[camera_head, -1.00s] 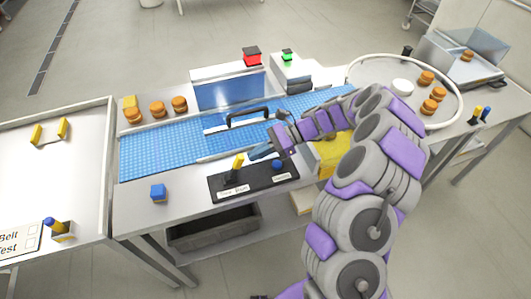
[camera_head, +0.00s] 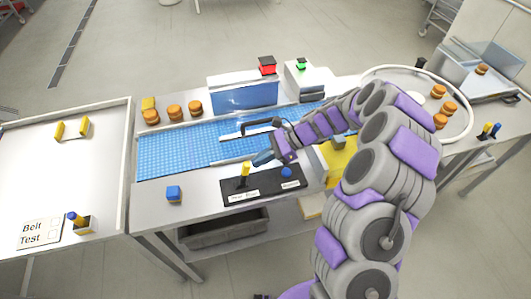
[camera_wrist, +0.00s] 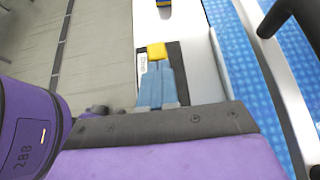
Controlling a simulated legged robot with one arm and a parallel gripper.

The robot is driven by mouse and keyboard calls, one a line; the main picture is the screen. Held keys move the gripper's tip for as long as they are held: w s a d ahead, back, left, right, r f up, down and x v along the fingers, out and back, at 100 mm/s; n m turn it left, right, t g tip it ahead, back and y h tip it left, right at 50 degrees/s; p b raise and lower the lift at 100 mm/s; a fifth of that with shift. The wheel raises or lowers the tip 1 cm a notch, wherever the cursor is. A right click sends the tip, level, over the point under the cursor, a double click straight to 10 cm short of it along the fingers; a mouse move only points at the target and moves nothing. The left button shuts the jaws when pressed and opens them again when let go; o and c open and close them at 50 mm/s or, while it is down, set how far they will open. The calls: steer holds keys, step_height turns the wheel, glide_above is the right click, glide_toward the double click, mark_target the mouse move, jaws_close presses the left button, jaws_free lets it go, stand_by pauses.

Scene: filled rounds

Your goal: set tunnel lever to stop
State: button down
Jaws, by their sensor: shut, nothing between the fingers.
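A yellow-handled lever (camera_head: 246,169) stands on the left part of a black panel (camera_head: 262,191) at the table's front edge. A blue knob (camera_head: 287,172) sits on the panel's right part. Both have small white labels that I cannot read. My gripper (camera_head: 263,158) is shut and empty, just right of the lever's top and slightly behind it. In the wrist view, the shut blue-grey fingers (camera_wrist: 158,88) point at the yellow handle (camera_wrist: 157,51), very close; I cannot tell whether they touch. The fingers hide part of the panel.
A blue belt (camera_head: 185,150) runs behind the panel under a tunnel (camera_head: 245,95), with a black handle (camera_head: 262,123) near my gripper. A yellow block (camera_head: 338,160) stands right. Round buns (camera_head: 175,111) sit behind the belt.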

mark_target(244, 162)
steer(key=a+r+h+p, duration=0.1)
steer(key=a+p, duration=0.1)
steer(key=p, duration=0.1)
steer(key=s+a+t+h+p, duration=0.1)
steer(key=h+p, duration=0.1)
steer(key=p, duration=0.2)
steer(key=a+r+h+p, duration=0.1)
steer(key=a+h+p, duration=0.1)
steer(key=p, duration=0.1)
steer(key=shift+s+a+r, duration=0.3)
steer(key=shift+s+a, duration=0.05)
steer(key=shift+s, duration=0.05)
steer(key=a+h+p, duration=0.1)
steer(key=p, duration=0.2)
steer(key=a+t+h+p, duration=0.1)
steer(key=p, duration=0.1)
steer(key=shift+s+a+f+h, duration=0.3)
steer(key=shift+s+a+f, duration=0.05)
steer(key=shift+s, duration=0.05)
steer(key=shift+f, duration=0.1)
steer(key=shift+d, duration=0.1)
steer(key=d+r, duration=0.1)
steer(key=w+d+r, duration=0.1)
steer(key=d+r+p, duration=0.1)
steer(key=shift+w, duration=0.35)
steer(key=s+d+v, duration=0.1)
steer(key=v, duration=0.8)
steer(key=shift+w+d+b, duration=0.25)
steer(key=shift+w+b, duration=0.05)
